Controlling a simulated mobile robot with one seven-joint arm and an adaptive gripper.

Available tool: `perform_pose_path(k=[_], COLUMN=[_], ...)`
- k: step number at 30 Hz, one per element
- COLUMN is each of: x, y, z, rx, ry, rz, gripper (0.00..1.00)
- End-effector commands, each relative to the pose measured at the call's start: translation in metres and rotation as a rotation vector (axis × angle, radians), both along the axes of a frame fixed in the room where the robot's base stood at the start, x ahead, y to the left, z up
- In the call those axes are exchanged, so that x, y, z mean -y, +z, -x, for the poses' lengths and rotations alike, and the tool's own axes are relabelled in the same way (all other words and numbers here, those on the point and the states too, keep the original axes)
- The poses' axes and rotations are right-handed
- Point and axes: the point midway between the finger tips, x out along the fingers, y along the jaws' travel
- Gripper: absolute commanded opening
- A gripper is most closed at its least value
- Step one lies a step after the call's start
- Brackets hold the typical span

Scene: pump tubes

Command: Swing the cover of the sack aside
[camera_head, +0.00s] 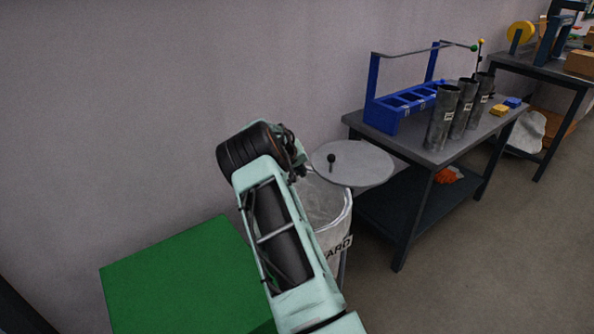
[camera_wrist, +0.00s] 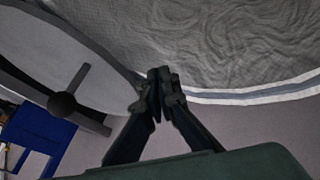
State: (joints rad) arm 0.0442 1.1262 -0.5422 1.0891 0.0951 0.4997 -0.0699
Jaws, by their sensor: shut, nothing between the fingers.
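The sack (camera_head: 331,221) is a clear-white bag in a round holder, with part of a label reading "ARD" on its front. Its grey round cover (camera_head: 363,164) is swung off to the right, so much of the mouth is uncovered. A black knob (camera_head: 331,158) stands on the cover. In the wrist view the cover (camera_wrist: 67,42) fills the upper left, and the sack's inside (camera_wrist: 225,40) and pale rim show at the upper right. My gripper (camera_wrist: 158,78) is shut and empty, its fingertips close to the cover's edge. I cannot tell whether they touch. My arm hides part of the sack in the head view.
A dark table (camera_head: 410,148) stands right of the sack, with a blue rack (camera_head: 402,106), several grey tubes and small yellow and blue blocks. A green box (camera_head: 178,279) is at the left. The wall is close behind; floor is clear at right.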

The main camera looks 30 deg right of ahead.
Motion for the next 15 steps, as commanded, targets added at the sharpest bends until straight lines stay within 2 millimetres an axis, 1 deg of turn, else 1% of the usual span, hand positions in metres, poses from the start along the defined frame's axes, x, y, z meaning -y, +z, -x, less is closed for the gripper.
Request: perform_pose_path(k=[1,6,10,15], x=[0.012,0.029,0.033,0.033], y=[0.002,0.003,0.004,0.004], z=[0.001,0.003,0.003,0.003], rx=[0.004,0.003,0.003,0.003], ry=[-0.006,-0.005,-0.002,-0.002], rz=[0.002,0.001,0.001,0.002], gripper=[0.00,0.00,0.00,0.00])
